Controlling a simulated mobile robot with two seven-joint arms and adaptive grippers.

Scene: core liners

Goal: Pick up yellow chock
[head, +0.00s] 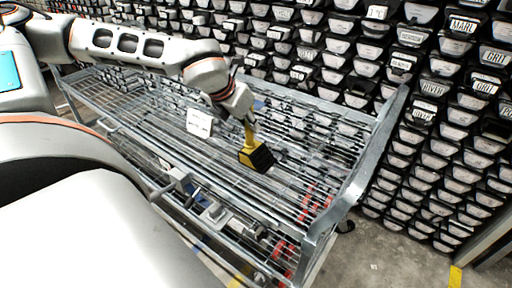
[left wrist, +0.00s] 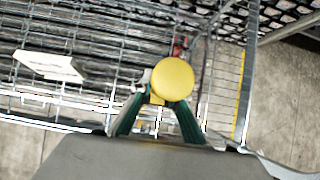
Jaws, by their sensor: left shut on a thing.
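The yellow chock (head: 257,156) has a yellow upright handle and a dark, ribbed face on its block. It is over the wire top of the metal cart, near the middle. I cannot tell whether it touches the wires. My left gripper (head: 246,118) reaches down from above and is shut on the handle. In the left wrist view the round yellow end of the chock (left wrist: 173,79) shows between the green-edged fingers of the left gripper (left wrist: 160,106), hiding most of the block below. My right gripper is not in view.
The metal cart (head: 345,196) has raised end rails and a lower shelf with red and grey items. A white card (head: 199,122) lies on or at its top, left of the chock. Racks of labelled black bins (head: 430,90) stand behind. Bare floor (head: 385,250) is at the right.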

